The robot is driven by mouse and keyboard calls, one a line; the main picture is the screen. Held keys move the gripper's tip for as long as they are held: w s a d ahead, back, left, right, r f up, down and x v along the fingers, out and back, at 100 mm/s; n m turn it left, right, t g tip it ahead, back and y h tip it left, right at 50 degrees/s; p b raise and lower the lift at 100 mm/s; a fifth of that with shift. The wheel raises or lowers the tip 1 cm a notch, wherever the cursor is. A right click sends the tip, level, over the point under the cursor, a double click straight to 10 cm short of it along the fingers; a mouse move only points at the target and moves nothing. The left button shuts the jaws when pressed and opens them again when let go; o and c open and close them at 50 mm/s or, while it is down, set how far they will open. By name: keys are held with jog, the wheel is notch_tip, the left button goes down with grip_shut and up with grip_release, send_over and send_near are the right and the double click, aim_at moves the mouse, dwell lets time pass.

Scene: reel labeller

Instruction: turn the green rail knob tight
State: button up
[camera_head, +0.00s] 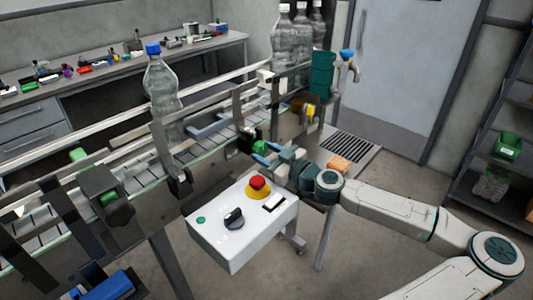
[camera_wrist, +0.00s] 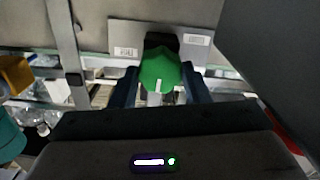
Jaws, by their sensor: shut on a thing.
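The green rail knob (camera_wrist: 160,70) is in the middle of the wrist view, with a pale line on its face pointing down in the picture. It sits on a dark stem in front of a grey plate (camera_wrist: 188,41). My gripper (camera_wrist: 160,84) has one finger on each side of the knob and is shut on it. In the head view the knob (camera_head: 260,147) is a small green patch on the conveyor's near side, partly hidden by my gripper (camera_head: 262,153), whose blue fingers reach it from the right.
A white control box (camera_head: 233,249) with a red button (camera_head: 258,183) and a black switch (camera_head: 234,218) stands just below my gripper. A clear bottle with a blue cap (camera_head: 161,88) stands on the conveyor. Open floor lies at the right.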

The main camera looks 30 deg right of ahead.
jog(key=shift+m+b, duration=0.3)
jog(key=shift+m, duration=1)
jog(key=o, duration=1)
jog(key=shift+c, duration=0.2)
jog(key=shift+s, duration=0.1)
jog(key=b+v, duration=0.2)
jog(key=v, duration=1.1)
jog(key=shift+s+b, duration=0.3)
jog(key=shift+d, duration=0.1)
